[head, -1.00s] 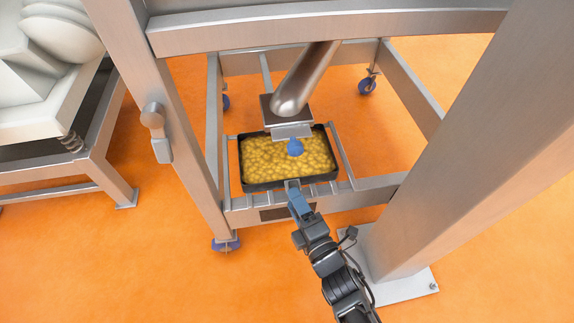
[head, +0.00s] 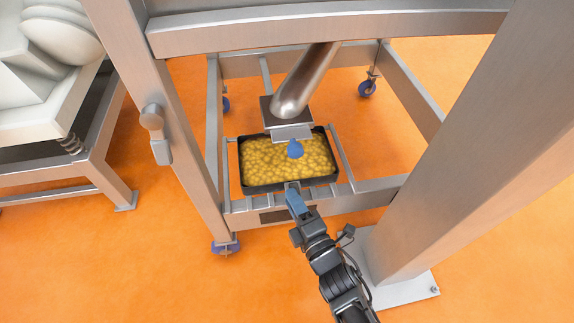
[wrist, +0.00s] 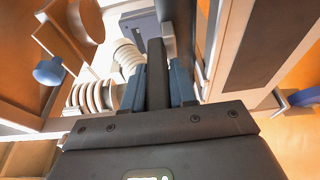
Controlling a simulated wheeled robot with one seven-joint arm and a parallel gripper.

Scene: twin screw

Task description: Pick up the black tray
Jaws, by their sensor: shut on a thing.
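The black tray (head: 262,187) is a rectangular pan filled with yellow rounded pieces. It sits low inside the metal frame, under the slanted metal chute. My gripper (head: 292,188) is at the middle of the tray's near edge, its blue fingers closed there. In the wrist view the blue fingers of my gripper (wrist: 158,88) stand on either side of a dark upright strip, which appears to be the tray's rim (wrist: 157,72). The exact contact is small and partly hidden in the head view.
The metal chute (head: 305,80) ends above the tray, with a blue part (head: 295,149) below it. Frame rails (head: 345,160) flank the tray. A thick metal post (head: 440,150) stands close right of my arm.

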